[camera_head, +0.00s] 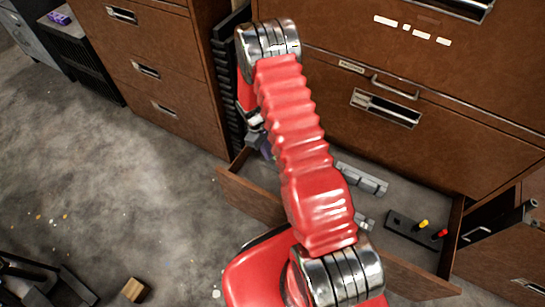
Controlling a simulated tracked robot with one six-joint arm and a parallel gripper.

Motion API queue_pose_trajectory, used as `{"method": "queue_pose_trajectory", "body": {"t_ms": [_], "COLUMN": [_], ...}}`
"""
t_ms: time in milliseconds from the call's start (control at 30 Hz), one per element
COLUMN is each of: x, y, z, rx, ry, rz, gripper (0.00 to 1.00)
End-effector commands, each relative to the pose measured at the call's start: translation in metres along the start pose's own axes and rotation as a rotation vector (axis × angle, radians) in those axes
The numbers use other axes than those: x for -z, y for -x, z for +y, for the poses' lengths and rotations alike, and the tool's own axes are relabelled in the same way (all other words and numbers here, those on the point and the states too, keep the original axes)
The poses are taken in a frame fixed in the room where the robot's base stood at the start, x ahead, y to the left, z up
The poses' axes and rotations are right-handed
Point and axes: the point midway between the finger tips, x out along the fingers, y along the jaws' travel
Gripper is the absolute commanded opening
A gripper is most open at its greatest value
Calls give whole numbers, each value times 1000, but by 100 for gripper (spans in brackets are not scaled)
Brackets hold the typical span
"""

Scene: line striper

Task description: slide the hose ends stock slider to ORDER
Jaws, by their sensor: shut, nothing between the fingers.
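I cannot pick out the hose ends stock slider or any ORDER lettering for certain. An open brown drawer (243,196) holds a black strip (408,229) at its right, with a yellow piece (423,224) and a red piece (439,235) on it. A grey ridged block (361,179) lies at the drawer's back. My red arm crosses the middle of the view and hides much of the drawer. My gripper (259,137) shows only in part behind the arm, near the drawer's back left corner. It is shut and empty.
Brown cabinets with closed drawers (150,62) stand at the left and the back. Pale labels (410,30) sit on the upper right drawer front. A wooden block (134,290) lies on the grey floor at the lower left. The floor at the left is mostly clear.

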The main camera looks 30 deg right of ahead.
Motion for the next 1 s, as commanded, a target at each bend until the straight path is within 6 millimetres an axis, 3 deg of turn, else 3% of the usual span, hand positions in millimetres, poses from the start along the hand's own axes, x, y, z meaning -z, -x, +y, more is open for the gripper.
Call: {"method": "queue_pose_trajectory", "body": {"t_ms": [500, 1000], "x": [1, 0], "y": [78, 84], "z": [2, 2], "rx": [-2, 0], "ry": [-4, -4], "rz": [4, 3], "gripper": [0, 0]}}
